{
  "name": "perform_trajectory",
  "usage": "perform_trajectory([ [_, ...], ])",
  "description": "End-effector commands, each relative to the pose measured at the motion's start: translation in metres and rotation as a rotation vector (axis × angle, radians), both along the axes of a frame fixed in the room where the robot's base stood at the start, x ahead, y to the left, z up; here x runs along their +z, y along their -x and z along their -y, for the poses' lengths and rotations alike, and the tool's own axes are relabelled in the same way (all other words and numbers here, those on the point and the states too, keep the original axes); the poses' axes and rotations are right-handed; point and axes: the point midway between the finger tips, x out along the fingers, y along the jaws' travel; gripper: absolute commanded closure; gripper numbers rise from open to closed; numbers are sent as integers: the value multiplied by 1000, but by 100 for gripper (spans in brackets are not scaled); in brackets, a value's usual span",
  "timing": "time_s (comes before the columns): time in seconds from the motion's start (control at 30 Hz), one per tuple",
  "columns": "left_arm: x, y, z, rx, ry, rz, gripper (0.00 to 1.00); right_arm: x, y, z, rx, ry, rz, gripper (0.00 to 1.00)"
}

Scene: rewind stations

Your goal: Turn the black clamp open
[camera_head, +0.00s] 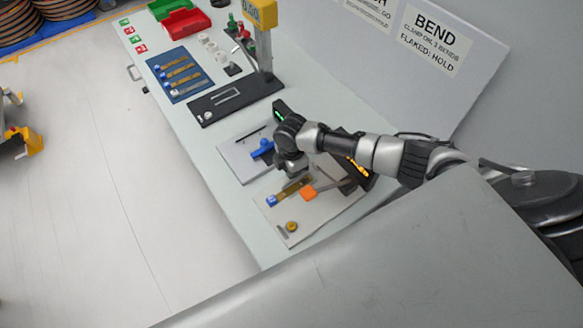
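My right arm reaches in from the right over the bench (215,165). Its gripper (291,168) points down above the beige board (320,208), close to a brown strip with a blue end block (272,200). Its fingertips are too small and hidden to show whether they are open or shut. I cannot identify the black clamp with certainty. A thin black bar (250,133) lies on the light grey plate (235,155), beside a blue part (262,149). My arm may hide other parts. My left gripper is not in view.
An orange block (309,194) and a brass knob (291,226) are on the beige board. Farther back are a black plate (215,108), a blue tray of strips (170,88), a yellow-headed post (262,45) and red and green bins (185,22). The floor at left is mostly clear.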

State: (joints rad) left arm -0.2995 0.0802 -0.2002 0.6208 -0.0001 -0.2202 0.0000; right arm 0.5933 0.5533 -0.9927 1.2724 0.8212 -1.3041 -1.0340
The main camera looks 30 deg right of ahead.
Motion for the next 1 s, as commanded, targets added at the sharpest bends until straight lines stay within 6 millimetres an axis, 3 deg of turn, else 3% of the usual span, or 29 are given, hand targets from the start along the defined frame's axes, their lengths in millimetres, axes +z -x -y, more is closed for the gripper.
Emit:
perform_trajectory([
  [0.53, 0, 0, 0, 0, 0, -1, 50, 1, -1, -1, 23, -3, 2, 100],
  [0.57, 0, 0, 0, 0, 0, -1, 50, 1, -1, -1, 23, -3, 2, 81],
  [0.7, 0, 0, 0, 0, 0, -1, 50, 1, 0, -1, 23, -3, 2, 60],
  [1.0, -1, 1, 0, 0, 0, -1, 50, 2, 0, 0, 23, -2, 1, 60],
])
